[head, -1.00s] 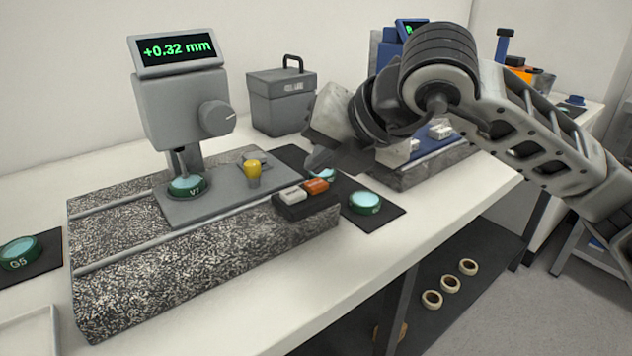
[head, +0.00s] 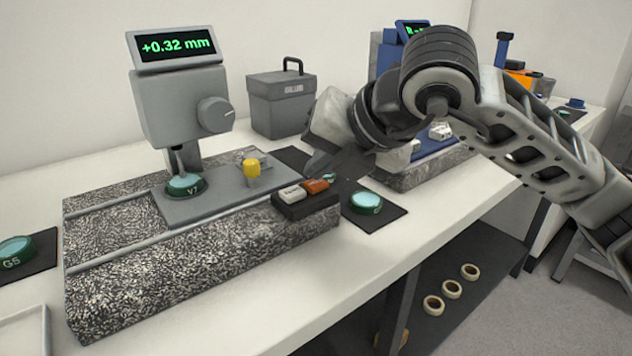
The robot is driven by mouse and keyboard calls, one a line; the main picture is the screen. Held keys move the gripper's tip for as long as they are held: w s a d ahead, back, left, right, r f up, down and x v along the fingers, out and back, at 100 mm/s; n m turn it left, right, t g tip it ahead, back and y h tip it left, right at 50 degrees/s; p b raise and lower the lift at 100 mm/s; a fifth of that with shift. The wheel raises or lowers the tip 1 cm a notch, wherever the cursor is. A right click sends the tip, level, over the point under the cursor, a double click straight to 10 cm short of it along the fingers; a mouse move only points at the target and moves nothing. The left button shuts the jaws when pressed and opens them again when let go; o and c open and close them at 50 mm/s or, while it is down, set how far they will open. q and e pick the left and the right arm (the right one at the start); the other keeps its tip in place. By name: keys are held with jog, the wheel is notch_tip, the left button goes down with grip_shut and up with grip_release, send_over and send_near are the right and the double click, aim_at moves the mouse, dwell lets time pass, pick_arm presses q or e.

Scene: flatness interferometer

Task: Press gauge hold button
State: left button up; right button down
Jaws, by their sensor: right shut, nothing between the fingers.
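The gauge (head: 180,105) stands on a speckled granite base, and its display (head: 176,47) reads +0.32 mm. A green-rimmed disc marked V7 (head: 186,186) sits under its probe. A dark button box (head: 305,204) at the base's right front end carries a white button (head: 291,194) and an orange button (head: 317,186). Their lettering is too small to read surely. My right gripper (head: 318,168) is shut and empty, just behind and above the orange button; I cannot tell whether it touches. My left gripper is out of view.
A yellow knob (head: 251,168) stands left of the buttons on the grey plate. Green-rimmed discs lie on dark mats right (head: 366,202) and left (head: 16,251). A grey handled box (head: 282,105) stands behind.

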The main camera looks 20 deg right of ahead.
aim_at(321, 185)
jog(key=shift+f+b, duration=0.35)
jog(key=shift+b, duration=0.05)
jog(key=shift+r, duration=0.1)
dwell(0.6)
jog(key=shift+r+p, duration=0.45)
jog(key=shift+r, duration=0.35)
jog(key=shift+r+p, duration=1.55)
jog(key=shift+r, duration=1)
jog(key=shift+f, duration=0.1)
